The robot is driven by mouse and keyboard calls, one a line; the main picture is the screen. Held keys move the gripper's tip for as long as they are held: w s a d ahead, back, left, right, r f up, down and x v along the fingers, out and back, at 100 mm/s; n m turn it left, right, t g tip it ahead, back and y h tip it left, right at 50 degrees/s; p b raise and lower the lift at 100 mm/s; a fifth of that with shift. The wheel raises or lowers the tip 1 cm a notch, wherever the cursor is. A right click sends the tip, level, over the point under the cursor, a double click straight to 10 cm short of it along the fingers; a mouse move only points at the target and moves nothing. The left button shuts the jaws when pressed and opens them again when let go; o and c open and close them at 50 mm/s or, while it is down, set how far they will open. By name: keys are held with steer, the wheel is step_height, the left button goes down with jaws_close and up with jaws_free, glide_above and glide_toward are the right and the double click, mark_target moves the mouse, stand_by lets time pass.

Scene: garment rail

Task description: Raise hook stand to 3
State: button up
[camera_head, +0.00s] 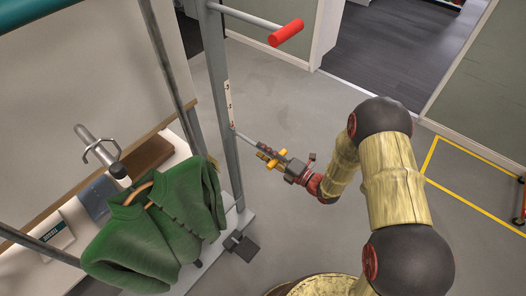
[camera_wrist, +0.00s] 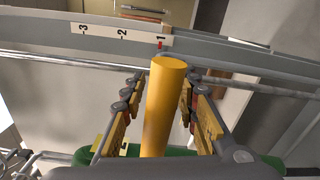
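The grey hook stand post (camera_head: 218,100) stands upright on the rail. It has a white scale (camera_head: 228,103) marked 1, 2 and 3; the scale also shows in the wrist view (camera_wrist: 122,34). A small red pointer (camera_wrist: 159,45) sits at the 1 mark. A yellow cylindrical handle (camera_wrist: 166,105) lies between the two fingers of my gripper (camera_wrist: 165,95), and my gripper also shows beside the post in the head view (camera_head: 264,152). The fingers flank the handle closely. I cannot tell whether they press on it.
A green jacket (camera_head: 180,205) hangs at the lower left near a metal hook (camera_head: 100,150). A red-ended bar (camera_head: 286,33) sticks out above my gripper. A pedal (camera_head: 243,246) sits at the rail's base. Grey floor (camera_head: 290,95) is clear around my arm.

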steer(key=shift+w+a, duration=0.2)
steer(key=shift+a, duration=0.1)
steer(key=shift+c, duration=0.2)
steer(key=c, duration=0.7)
jaws_close()
